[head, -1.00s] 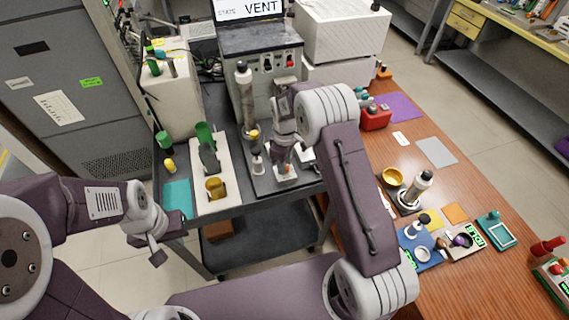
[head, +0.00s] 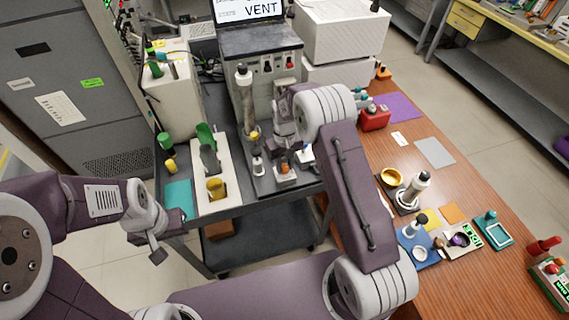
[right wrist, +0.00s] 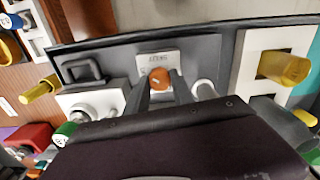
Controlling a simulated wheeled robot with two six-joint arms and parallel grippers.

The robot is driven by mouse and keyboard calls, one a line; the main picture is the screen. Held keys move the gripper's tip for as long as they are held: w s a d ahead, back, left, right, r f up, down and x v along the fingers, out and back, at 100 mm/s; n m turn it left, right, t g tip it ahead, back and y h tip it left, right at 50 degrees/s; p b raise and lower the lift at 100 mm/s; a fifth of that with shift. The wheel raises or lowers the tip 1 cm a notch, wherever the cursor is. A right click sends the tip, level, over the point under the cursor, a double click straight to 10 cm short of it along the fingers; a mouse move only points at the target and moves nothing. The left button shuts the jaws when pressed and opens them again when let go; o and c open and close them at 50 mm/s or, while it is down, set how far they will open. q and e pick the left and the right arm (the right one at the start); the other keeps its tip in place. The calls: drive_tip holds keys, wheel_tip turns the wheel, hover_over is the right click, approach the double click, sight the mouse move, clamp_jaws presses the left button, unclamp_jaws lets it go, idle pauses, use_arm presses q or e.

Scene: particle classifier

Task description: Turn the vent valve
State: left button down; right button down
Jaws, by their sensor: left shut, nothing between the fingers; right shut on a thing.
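The vent valve's orange knob (head: 284,168) stands on a small pale base on the dark plate of the cart. In the right wrist view the orange knob (right wrist: 158,79) sits between my two finger ends, below a pale label with small upside-down lettering. My right gripper (right wrist: 160,88) is shut on the knob. In the head view its wrist hangs just above the knob, and its fingertips are hard to make out. My left gripper (head: 158,254) is shut and empty, low in front of the cart's left side, apart from everything. The screen (head: 247,10) reads VENT.
A white holder (head: 222,205) with green and yellow parts stands left of the dark plate. A tall grey cylinder (head: 247,105) rises behind. The wooden table (head: 450,270) on the right carries a red container (head: 375,119) and several small devices. Floor shows in front of the cart.

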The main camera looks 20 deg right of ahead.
sight(285, 166)
drive_tip(key=m, duration=0.5)
drive_tip(key=shift+w+r+m+p, duration=0.1)
drive_tip(key=shift+m+p, duration=0.2)
drive_tip(key=shift+m, duration=2.3)
drive_tip(key=c, duration=1.1)
unclamp_jaws()
wheel_tip(285, 166, up, 9)
drive_tip(key=shift+b, duration=0.5)
